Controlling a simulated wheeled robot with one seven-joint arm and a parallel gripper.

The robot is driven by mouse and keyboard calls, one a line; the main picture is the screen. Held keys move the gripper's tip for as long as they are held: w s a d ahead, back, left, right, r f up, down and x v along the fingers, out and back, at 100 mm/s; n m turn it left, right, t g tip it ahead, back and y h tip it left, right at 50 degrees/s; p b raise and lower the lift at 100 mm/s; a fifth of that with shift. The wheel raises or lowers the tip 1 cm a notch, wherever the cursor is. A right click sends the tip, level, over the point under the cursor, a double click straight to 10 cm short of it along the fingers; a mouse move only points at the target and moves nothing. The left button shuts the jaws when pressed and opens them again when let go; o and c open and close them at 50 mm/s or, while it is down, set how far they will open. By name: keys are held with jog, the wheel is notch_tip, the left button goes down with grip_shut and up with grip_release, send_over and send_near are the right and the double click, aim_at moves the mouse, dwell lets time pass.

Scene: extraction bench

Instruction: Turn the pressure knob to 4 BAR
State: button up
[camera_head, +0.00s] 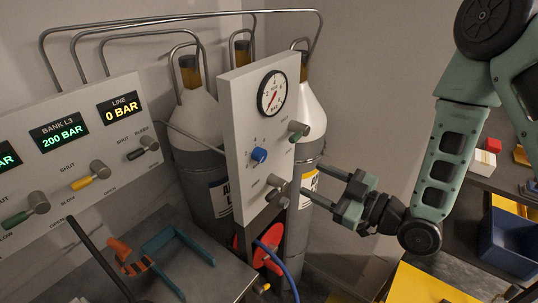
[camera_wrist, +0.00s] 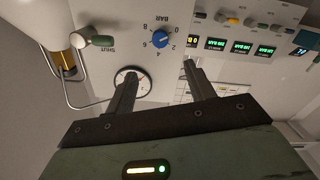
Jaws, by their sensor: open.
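The blue pressure knob (camera_head: 259,155) sits on an upright pale panel (camera_head: 240,110), below a round gauge (camera_head: 272,92). In the wrist view the knob (camera_wrist: 161,40) appears upside down, ringed by the numbers of a BAR scale. Which number its pointer marks is too small to tell. My gripper (camera_head: 320,180) is open and empty, right of and below the knob in the head view, its fingers pointing left toward the panel. In the wrist view the knob lies beyond the gap between the fingertips (camera_wrist: 157,70), apart from them.
Gas cylinders (camera_head: 195,120) stand behind the panel. The left console (camera_head: 75,150) shows LINE 0 BAR and BANK L3 200 BAR. A blue hose (camera_head: 278,262) hangs below.

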aim_at(263, 157)
jog(key=b+x, duration=0.1)
jog(key=b, duration=0.3)
jog(key=b+x, duration=0.1)
jog(key=b, duration=0.4)
jog(key=shift+w+a+f, duration=0.2)
jog(key=shift+w+f, duration=0.1)
jog(key=b, duration=0.2)
jog(key=shift+a+b, duration=0.25)
jog(key=shift+b, duration=0.1)
jog(key=p+x, duration=0.1)
jog(key=x, duration=0.2)
jog(key=p+x, duration=0.2)
jog(key=x, duration=0.2)
jog(key=p+x, duration=0.1)
jog(key=x, duration=0.2)
jog(key=shift+w+a+r+p, duration=0.15)
jog(key=shift+r+p, duration=0.15)
jog(key=shift+r, duration=0.1)
jog(key=shift+w+a+f, duration=0.1)
jog(key=shift+w+a, duration=0.3)
jog(key=shift+a, duration=0.1)
jog(key=c, duration=1)
